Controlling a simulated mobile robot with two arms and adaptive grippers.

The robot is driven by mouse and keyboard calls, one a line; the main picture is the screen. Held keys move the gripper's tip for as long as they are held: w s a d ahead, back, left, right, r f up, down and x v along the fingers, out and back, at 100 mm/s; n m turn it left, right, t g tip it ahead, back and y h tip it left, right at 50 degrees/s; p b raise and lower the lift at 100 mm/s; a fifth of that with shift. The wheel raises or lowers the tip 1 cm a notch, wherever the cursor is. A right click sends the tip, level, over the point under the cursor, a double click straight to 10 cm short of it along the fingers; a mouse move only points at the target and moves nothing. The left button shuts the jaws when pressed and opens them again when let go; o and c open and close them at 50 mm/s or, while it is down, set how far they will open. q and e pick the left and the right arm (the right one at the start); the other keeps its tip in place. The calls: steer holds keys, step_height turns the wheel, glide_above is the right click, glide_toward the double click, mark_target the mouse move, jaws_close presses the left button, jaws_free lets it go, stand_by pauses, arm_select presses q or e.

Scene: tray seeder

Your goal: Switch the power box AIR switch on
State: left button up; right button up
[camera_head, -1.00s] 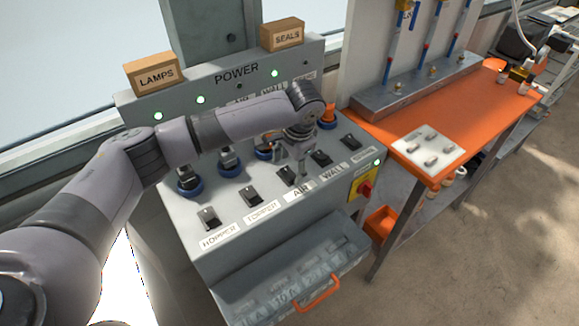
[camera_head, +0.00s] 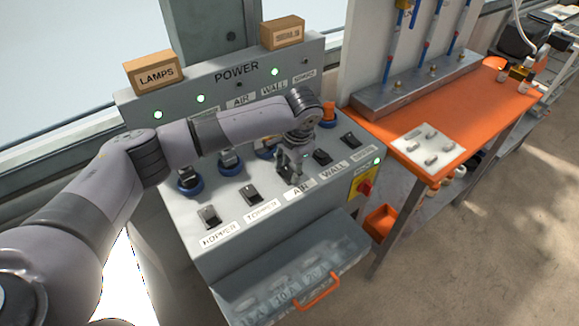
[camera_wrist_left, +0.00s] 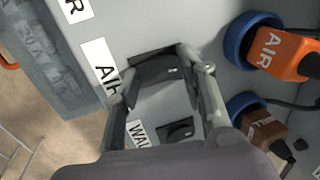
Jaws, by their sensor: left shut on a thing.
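The grey power box (camera_head: 220,250) stands in the middle of the head view, with a row of black rocker switches on its sloping top. My left gripper (camera_head: 290,175) is over the AIR switch, above its white AIR label (camera_head: 299,189), and mostly hides it in the head view. In the left wrist view the AIR switch (camera_wrist_left: 158,69) lies between the fingertips of my left gripper (camera_wrist_left: 160,72), which is shut on it. The WALL switch (camera_wrist_left: 176,131) lies beside it. The AIR lamp (camera_head: 239,86) on the back panel looks dark. My right gripper is out of view.
Blue-ringed sockets (camera_head: 229,164) with plugs stand behind the switches. An orange AIR plug (camera_wrist_left: 283,55) shows in the wrist view. A red knob (camera_head: 365,187) sits right of the switches. An orange-topped bench (camera_head: 475,125) stands to the right.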

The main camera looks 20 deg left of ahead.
arm_select(q)
steer(key=c, duration=0.3)
steer(key=p, duration=0.2)
steer(key=g+h+p, duration=0.1)
steer(key=p, duration=0.1)
steer(key=shift+w+a+r+h, duration=0.15)
steer(key=shift+a+r+h, duration=0.1)
steer(key=shift+r+h, duration=0.1)
steer(key=shift+c, duration=0.2)
steer(key=shift+w+a+f+g+h, duration=0.2)
steer(key=shift+w+f+g+h, duration=0.1)
steer(key=shift+g+h, duration=0.7)
steer(key=shift+h, duration=0.05)
steer(key=shift+a, duration=0.1)
steer(key=o, duration=1.2)
steer(key=shift+c, duration=0.2)
steer(key=v, duration=1.2)
